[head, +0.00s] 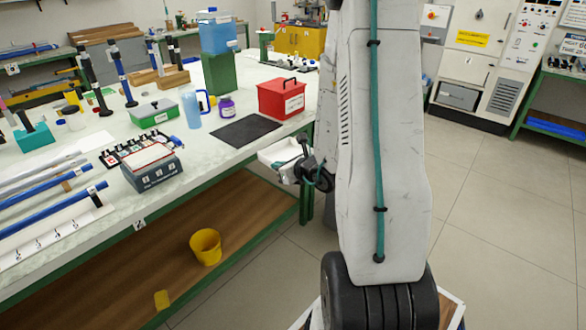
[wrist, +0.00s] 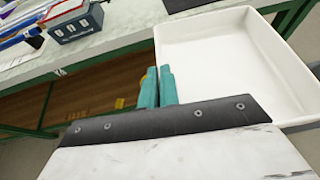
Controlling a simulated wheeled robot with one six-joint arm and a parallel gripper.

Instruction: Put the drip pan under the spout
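The drip pan (head: 280,151), a shallow white tray, is held off the front edge of the workbench, over the floor. In the wrist view the pan (wrist: 225,55) fills the upper right and its inside looks empty. My gripper (head: 300,165) has its teal fingers (wrist: 156,88) close together on the pan's near left wall. Part of the pan is hidden behind my arm in the head view. A blue water container (head: 218,35) stands on a green block (head: 220,72) at the back of the bench. Its spout is too small to make out.
A black mat (head: 243,131) lies bare near the bench's front edge. A yellow bucket (head: 205,246) sits on the lower shelf.

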